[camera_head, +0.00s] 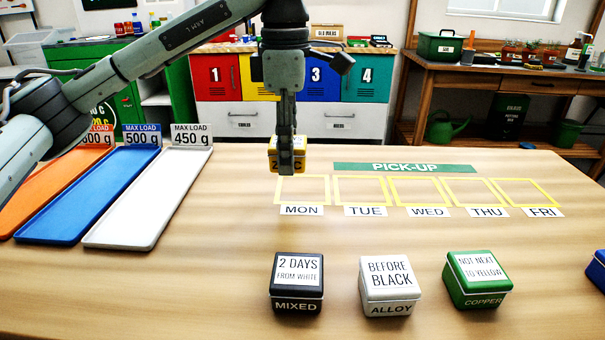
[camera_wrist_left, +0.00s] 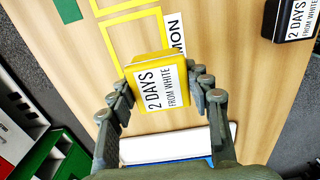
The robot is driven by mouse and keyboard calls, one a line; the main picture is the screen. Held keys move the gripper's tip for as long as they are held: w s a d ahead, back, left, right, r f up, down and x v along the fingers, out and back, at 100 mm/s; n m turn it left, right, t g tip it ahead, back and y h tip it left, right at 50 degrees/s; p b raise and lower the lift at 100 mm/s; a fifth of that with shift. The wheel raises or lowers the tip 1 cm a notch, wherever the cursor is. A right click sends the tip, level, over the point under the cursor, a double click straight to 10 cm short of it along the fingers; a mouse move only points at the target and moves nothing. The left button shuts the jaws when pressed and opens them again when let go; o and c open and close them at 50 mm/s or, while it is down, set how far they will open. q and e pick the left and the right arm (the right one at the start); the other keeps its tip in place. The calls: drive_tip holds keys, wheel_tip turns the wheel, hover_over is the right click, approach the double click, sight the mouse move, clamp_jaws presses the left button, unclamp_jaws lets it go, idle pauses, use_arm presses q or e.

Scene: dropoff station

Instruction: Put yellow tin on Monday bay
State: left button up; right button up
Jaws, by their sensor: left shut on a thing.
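My left gripper (camera_head: 287,165) is shut on the yellow tin (camera_head: 272,153). In the head view the tin hangs in the air over the back part of the table, by the Monday bay. In the left wrist view the yellow tin (camera_wrist_left: 160,84) sits between the fingers (camera_wrist_left: 163,92), its label reading "2 DAYS FROM WHITE". The Monday bay (camera_head: 303,203) is a yellow outline above the "MON" label, and it also shows in the left wrist view (camera_wrist_left: 104,50), partly hidden by the tin. No tin stands in its visible part. My right gripper is not in view.
The TUE (camera_head: 360,203), WED, THU and FRI bays are empty. Black (camera_head: 297,283), white (camera_head: 390,286) and green (camera_head: 478,279) tins stand at the front; a blue one is cut off at right. Orange, blue (camera_head: 88,195) and white (camera_head: 150,200) trays lie at left.

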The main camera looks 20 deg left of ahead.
sight(303, 189)
use_arm(q)
drive_tip(key=w+f, duration=0.1)
drive_tip(key=w, duration=0.1)
drive_tip(key=w+d+f, duration=0.1)
drive_tip(key=shift+w+d+f, duration=0.1)
drive_tip(key=shift+w+f, duration=0.1)
drive_tip(key=shift+w, duration=0.2)
wheel_tip(303, 189, down, 3)
drive_tip(key=shift+f+p, duration=0.1)
drive_tip(key=shift+p, duration=0.3)
drive_tip(key=shift+f, duration=0.3)
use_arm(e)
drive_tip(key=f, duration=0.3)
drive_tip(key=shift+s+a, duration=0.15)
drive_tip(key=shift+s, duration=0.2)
use_arm(q)
drive_tip(key=shift+f, duration=0.15)
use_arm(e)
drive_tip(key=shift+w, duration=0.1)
